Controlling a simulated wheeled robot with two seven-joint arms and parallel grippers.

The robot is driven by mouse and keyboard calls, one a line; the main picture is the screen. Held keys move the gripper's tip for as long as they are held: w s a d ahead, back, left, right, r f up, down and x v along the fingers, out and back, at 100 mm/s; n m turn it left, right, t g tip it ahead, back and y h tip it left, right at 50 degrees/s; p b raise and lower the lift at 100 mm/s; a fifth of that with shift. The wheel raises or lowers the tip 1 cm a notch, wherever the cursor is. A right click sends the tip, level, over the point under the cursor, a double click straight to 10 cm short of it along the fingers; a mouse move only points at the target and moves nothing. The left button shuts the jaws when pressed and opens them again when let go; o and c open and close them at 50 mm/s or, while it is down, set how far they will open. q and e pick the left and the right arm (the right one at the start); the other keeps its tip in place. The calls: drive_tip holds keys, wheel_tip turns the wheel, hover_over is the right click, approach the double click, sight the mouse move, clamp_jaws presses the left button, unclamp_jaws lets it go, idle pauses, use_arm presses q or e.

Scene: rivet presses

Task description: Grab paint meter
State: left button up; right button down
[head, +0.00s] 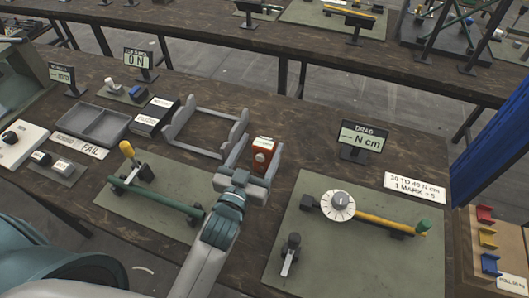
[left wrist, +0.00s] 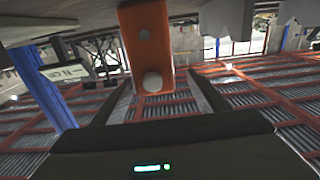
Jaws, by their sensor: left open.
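A small orange-red box with a pale round knob, which looks like the paint meter (head: 263,152), stands on the dark table near the middle of the head view. In the left wrist view the meter (left wrist: 146,45) shows upright, ahead of and between the fingers. My left gripper (head: 258,163) is open, with one finger on each side of the meter. A gap shows between the meter and the fingers in the left wrist view (left wrist: 160,98). The meter's lower part is hidden by the gripper in the head view. My right gripper is not in view.
A grey cradle frame (head: 205,145) stands just left of the meter. A green mat (head: 330,262) with a dial and yellow bar lies right; another mat (head: 140,215) with a green bar lies left. A "DRAG" display (head: 364,138) stands behind right.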

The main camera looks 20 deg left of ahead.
sight(267, 137)
use_arm(q)
drive_tip(key=shift+w, duration=0.2)
drive_tip(key=w, duration=0.1)
drive_tip(key=w+p, duration=0.1)
drive_tip(key=w+d+p, duration=0.1)
drive_tip(key=w, duration=0.1)
drive_tip(key=shift+w+r, duration=0.1)
drive_tip(key=shift+r, duration=0.3)
drive_tip(key=shift+w+f, duration=0.1)
drive_tip(key=shift+w, duration=0.35)
drive_tip(key=c, duration=1.6)
drive_tip(key=shift+o, duration=0.2)
drive_tip(key=shift+p, duration=0.3)
